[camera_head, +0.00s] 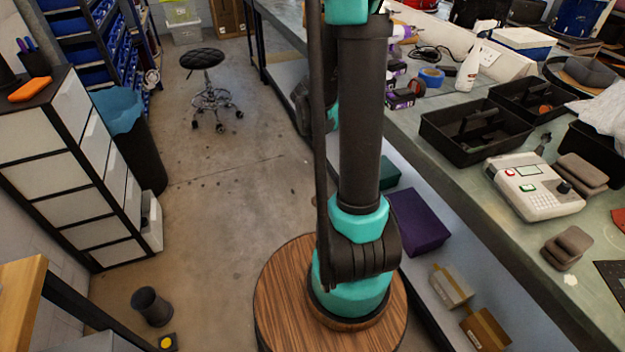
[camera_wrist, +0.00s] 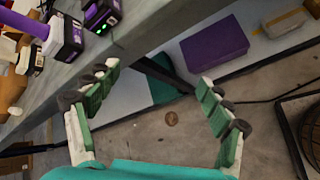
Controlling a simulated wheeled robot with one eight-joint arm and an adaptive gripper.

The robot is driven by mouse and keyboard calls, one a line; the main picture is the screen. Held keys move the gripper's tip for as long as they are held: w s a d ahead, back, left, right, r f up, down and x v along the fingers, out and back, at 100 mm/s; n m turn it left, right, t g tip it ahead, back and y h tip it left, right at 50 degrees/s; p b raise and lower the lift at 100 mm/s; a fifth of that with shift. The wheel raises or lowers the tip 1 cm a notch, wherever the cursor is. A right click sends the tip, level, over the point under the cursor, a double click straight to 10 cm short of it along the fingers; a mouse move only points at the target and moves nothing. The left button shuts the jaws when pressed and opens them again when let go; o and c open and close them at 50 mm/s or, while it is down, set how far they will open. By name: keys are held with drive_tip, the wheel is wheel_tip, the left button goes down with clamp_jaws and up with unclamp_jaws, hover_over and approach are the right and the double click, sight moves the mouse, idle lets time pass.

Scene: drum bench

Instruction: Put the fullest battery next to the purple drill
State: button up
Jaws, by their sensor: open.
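A purple drill (camera_wrist: 28,22) shows in part at the upper left of the wrist view, with a dark block (camera_wrist: 66,36) at the end of its handle. A black and purple battery (camera_wrist: 101,15) with small green lights stands beside it near the bench edge. Another dark block (camera_wrist: 31,61) sits left of them. In the head view, purple and black tools (camera_head: 398,33) and a battery (camera_head: 401,99) show on the bench beside my arm. My gripper (camera_wrist: 158,78) is open and empty, beyond the bench edge, apart from the batteries. My arm hides it in the head view.
The bench (camera_head: 415,125) runs along the right, carrying black trays (camera_head: 475,150), a white device (camera_head: 535,190), blue tape (camera_head: 431,77) and a white bottle (camera_head: 469,70). A lower shelf holds a purple box (camera_head: 418,222) and cartons.

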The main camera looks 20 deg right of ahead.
drive_tip(key=s+a+f+m+y, duration=0.2)
drive_tip(key=s+a+m+y, duration=0.3)
drive_tip(key=s+a, duration=0.3)
drive_tip(key=s+a+f+m+t+y, duration=0.1)
drive_tip(key=s+a+m+y, duration=0.3)
drive_tip(key=s+a, duration=0.5)
drive_tip(key=a+f+m, duration=0.1)
drive_tip(key=a, duration=0.3)
drive_tip(key=shift+s+a+f+m+y, duration=0.2)
drive_tip(key=shift+f+m+y, duration=0.1)
drive_tip(key=shift+f+y, duration=0.1)
